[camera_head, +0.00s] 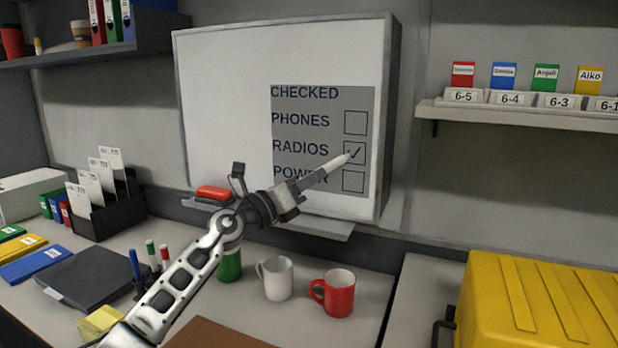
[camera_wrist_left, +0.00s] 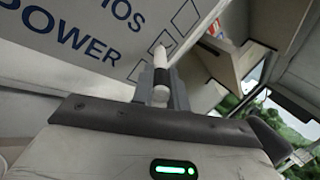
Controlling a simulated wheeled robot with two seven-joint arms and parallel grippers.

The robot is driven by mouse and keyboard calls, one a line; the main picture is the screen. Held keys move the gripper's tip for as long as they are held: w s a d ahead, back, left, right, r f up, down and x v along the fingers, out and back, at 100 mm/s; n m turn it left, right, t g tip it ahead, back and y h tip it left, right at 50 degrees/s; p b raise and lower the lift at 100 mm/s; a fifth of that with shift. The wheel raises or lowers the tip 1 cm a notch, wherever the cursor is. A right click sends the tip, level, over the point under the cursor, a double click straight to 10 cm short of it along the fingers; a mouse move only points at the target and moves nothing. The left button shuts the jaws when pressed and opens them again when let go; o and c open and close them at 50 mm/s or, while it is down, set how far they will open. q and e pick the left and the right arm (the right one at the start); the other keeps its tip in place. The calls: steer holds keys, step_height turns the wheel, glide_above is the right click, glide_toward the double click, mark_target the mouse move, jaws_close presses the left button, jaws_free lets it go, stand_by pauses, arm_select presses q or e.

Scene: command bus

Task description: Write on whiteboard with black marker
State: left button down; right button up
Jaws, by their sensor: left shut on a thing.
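The whiteboard (camera_head: 225,90) stands against the wall. Its grey panel reads CHECKED, PHONES, RADIOS, POWER, with a box beside each of the last three. The RADIOS box (camera_head: 355,150) holds a dark check mark; the PHONES (camera_head: 356,122) and POWER (camera_head: 353,182) boxes look empty. My left gripper (camera_head: 292,194) is shut on a white marker (camera_head: 324,169), whose tip points up right and overlaps the RADIOS box's lower left. In the left wrist view the marker (camera_wrist_left: 161,68) has a dark band; I cannot tell whether its tip touches the board (camera_wrist_left: 100,78).
A red eraser-like block (camera_head: 214,192) lies on the board's ledge. Below stand a white mug (camera_head: 276,279), a red mug (camera_head: 336,294) and a green cylinder (camera_head: 230,266), partly behind my arm. A yellow case (camera_head: 535,310) is at the right. Name cards line the right shelf (camera_head: 540,115).

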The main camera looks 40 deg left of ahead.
arm_select(q)
steer(key=shift+f, duration=0.15)
steer(key=shift+d+f, duration=0.2)
steer(key=shift+f, duration=0.05)
stand_by(0.4)
steer(key=shift+r, duration=0.1)
steer(key=shift+w+d+r+p, duration=0.1)
steer(key=shift+d+r+p, duration=0.15)
steer(key=shift+p, duration=0.2)
steer(key=shift+r, duration=0.1)
stand_by(0.5)
steer(key=shift+d+r+p, duration=0.15)
steer(key=shift+r+p, duration=0.05)
steer(key=shift+p, duration=0.35)
steer(key=shift+r, duration=0.1)
steer(key=shift+w+d+r+p, duration=0.1)
steer(key=shift+d+r+p, duration=0.1)
steer(key=shift+p, duration=0.35)
